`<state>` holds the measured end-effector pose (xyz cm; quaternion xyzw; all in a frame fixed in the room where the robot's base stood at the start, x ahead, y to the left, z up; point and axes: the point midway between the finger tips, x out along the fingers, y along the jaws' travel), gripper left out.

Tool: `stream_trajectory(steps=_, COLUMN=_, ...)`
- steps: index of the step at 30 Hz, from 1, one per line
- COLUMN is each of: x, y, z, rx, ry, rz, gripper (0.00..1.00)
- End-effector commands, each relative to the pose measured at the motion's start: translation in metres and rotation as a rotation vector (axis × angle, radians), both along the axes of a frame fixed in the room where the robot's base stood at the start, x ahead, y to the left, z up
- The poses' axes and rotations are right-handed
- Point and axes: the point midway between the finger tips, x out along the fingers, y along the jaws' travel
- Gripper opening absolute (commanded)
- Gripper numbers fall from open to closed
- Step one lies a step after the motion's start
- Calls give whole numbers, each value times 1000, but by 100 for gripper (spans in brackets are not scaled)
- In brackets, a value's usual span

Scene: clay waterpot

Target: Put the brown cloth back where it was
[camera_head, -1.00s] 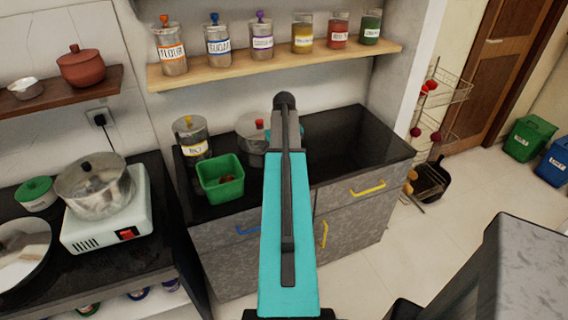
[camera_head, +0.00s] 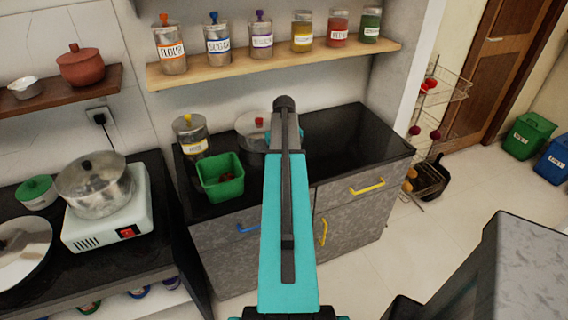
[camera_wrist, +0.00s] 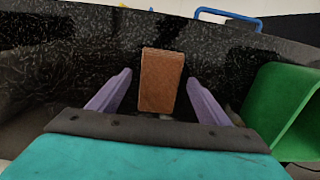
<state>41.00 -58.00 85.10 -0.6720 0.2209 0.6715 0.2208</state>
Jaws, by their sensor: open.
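In the wrist view, a small brown folded cloth (camera_wrist: 161,82) is at the dark speckled counter, between the two purple fingers of my gripper (camera_wrist: 158,78). The fingers stand apart, with a visible gap on each side of the cloth, so my gripper is open and holds nothing. In the head view, my teal and black arm reaches over the counter (camera_head: 352,140) and hides the gripper and the cloth.
A green open container (camera_head: 220,178) stands on the counter, close to the right finger in the wrist view (camera_wrist: 285,105). A labelled jar (camera_head: 191,136) and a lidded pot (camera_head: 252,132) stand behind. The counter's right part is clear. A shelf of jars (camera_head: 280,64) hangs above.

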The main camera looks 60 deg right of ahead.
Motion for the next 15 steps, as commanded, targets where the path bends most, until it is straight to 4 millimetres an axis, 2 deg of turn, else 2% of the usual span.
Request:
stream_trajectory(steps=8, x=0, y=0, z=5, rx=-1, ry=-1, rz=0, gripper=71)
stream_trajectory(steps=15, x=1, y=0, z=20, rx=-2, ry=-1, rz=0, gripper=71)
